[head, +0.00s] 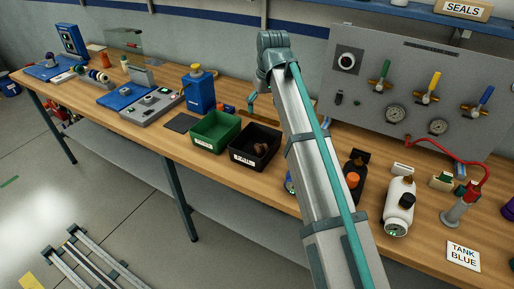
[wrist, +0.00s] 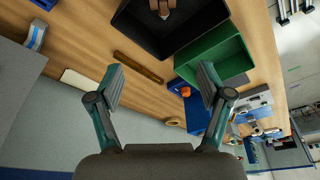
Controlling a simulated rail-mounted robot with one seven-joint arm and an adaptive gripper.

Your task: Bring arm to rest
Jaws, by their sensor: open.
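My gripper (wrist: 160,87) is open in the wrist view, with its two fingers spread wide and nothing between them. It is above the workbench (wrist: 90,45), near a black bin (wrist: 150,38) and a green bin (wrist: 222,52). A brown object (wrist: 161,8) lies in the black bin. In the head view my arm (head: 318,160) reaches up over the bench from the lower right, and its far end bends away near the back.
On the bench (head: 150,140) stand the green bin (head: 214,132), the black bin (head: 254,148) and a blue can (head: 199,92). A grey gauge panel (head: 425,85) stands at the back right.

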